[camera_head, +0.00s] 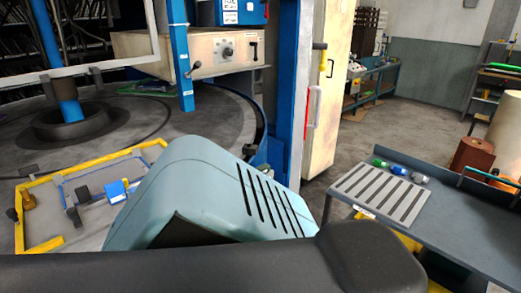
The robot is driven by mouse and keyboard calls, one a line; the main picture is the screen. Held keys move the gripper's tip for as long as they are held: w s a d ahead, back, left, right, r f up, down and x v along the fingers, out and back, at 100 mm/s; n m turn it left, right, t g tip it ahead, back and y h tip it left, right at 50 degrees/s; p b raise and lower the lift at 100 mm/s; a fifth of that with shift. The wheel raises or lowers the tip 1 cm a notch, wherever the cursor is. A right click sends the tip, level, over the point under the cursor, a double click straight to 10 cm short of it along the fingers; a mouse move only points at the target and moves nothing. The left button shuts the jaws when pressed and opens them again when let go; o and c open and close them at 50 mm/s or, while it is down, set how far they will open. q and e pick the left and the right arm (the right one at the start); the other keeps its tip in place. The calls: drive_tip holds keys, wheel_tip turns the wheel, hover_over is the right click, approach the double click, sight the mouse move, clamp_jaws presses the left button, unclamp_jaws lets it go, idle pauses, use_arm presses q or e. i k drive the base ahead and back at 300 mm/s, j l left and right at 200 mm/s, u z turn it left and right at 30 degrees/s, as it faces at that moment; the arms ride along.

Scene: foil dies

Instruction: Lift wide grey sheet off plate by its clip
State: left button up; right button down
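At the left lies a grey surface (45,207) with a yellow frame (90,166) around part of it and a thinner blue frame inside. A small blue block (115,191) and dark clip-like pieces (83,193) sit on the blue frame. I cannot tell which piece is the sheet's clip, or where the sheet ends and the plate begins. Neither of my grippers is in view. Large foreground shapes hide the lower middle and the near side of this area.
A dark bench (455,225) at the right bears a light grey slotted panel (357,182) and small green, blue and white bottles (398,170). A blue post and a cream cabinet (331,90) stand behind. Open floor (415,120) lies between cabinet and bench.

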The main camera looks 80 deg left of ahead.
sight(82, 190)
drive_tip(key=u, duration=1.35)
